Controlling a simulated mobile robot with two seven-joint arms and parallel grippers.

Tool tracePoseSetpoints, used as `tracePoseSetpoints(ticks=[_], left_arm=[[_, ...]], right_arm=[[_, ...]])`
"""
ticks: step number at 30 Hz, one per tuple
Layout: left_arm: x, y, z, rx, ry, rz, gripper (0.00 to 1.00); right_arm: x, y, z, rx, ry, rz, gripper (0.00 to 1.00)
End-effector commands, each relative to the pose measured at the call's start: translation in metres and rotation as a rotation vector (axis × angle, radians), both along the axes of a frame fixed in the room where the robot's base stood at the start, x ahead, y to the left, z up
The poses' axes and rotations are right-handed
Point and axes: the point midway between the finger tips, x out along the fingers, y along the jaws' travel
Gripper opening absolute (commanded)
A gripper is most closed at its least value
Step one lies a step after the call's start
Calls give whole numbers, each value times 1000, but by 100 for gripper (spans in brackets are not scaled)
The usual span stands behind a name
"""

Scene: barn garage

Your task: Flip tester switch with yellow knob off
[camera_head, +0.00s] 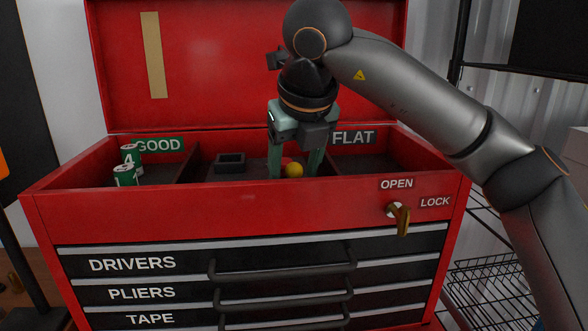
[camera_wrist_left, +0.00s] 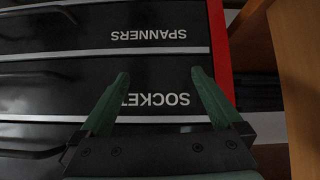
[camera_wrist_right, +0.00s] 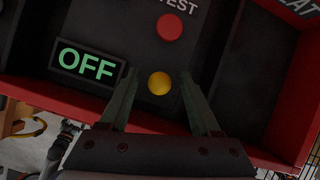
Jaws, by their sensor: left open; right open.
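The yellow knob (camera_wrist_right: 159,83) sits in the middle compartment of the red tool chest's top tray, below a red round button (camera_wrist_right: 170,27) marked TEST. A small black display (camera_wrist_right: 88,64) beside it reads OFF in green. In the head view the yellow knob (camera_head: 294,170) shows between the fingers of my right gripper (camera_head: 295,163). That gripper points down and is open, with one finger on each side of the knob; I cannot tell whether they touch it. My left gripper (camera_wrist_left: 158,76) is open and empty in front of drawers marked SPANNERS and SOCKET.
Two green batteries (camera_head: 125,175) stand in the left compartment marked GOOD. The right compartment marked FLAT (camera_head: 352,138) looks empty where visible. A brass key (camera_head: 402,220) is in the lock at the front. The raised red lid (camera_head: 220,60) stands behind the tray.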

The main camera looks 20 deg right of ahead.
Motion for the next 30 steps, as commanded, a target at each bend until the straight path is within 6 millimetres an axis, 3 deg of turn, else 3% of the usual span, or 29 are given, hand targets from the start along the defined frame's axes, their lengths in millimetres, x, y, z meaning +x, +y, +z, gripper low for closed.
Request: tracePoseSetpoints(ticks=[9,16,22,30], left_arm=[[0,1,3,3,0,1,100],[2,6,9,8,-9,9,100],[0,7,10,7,-10,11,100],[-2,7,9,8,-5,12,100]], right_arm=[[-28,4,58,0,-7,-1,64],[-46,7,92,0,-5,-1,64],[-54,8,105,1,-1,0,64],[-55,8,106,1,-1,0,64]])
